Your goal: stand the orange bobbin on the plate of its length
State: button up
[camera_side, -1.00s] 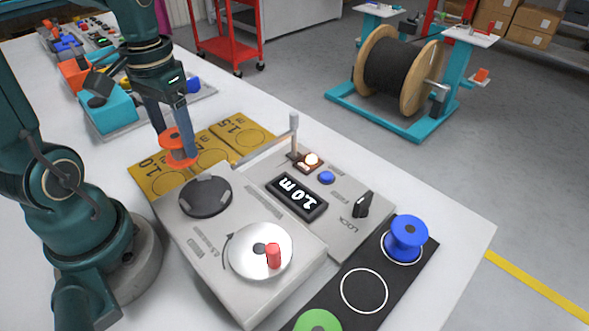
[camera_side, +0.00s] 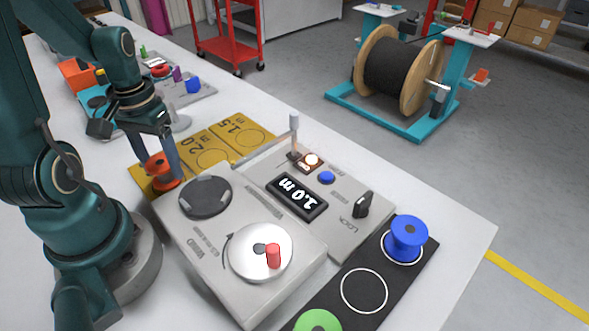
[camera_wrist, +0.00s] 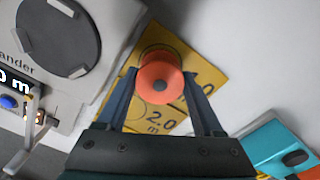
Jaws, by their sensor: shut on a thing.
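The orange bobbin (camera_side: 160,168) is upright between the fingers of my gripper (camera_side: 163,170), which is shut on it. It is low over the 1.0 plate (camera_side: 140,180), the leftmost of three yellow plates; I cannot tell whether it touches. The 2.0 plate (camera_side: 208,150) is in the middle and the 1.5 plate (camera_side: 243,133) at the right, both empty. In the wrist view the bobbin (camera_wrist: 160,78) hides part of the 1.0 plate, with its label partly showing. The winder's display (camera_side: 297,194) shows metres; its first digit is hard to read.
The grey winder (camera_side: 235,285) with its crank and lever stands close right of the bobbin. A blue bobbin (camera_side: 407,238) and a green bobbin (camera_side: 318,321) stand on a black strip (camera_side: 335,313). A teal block (camera_wrist: 272,142) and a cluttered tray lie beyond the plates.

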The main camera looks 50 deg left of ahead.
jog(key=shift+f, duration=0.1)
jog(key=shift+f, duration=0.3)
jog(key=o, duration=1.4)
jog(key=shift+r, duration=0.15)
notch_tip(320, 180, up, 8)
jog(key=shift+f, duration=0.1)
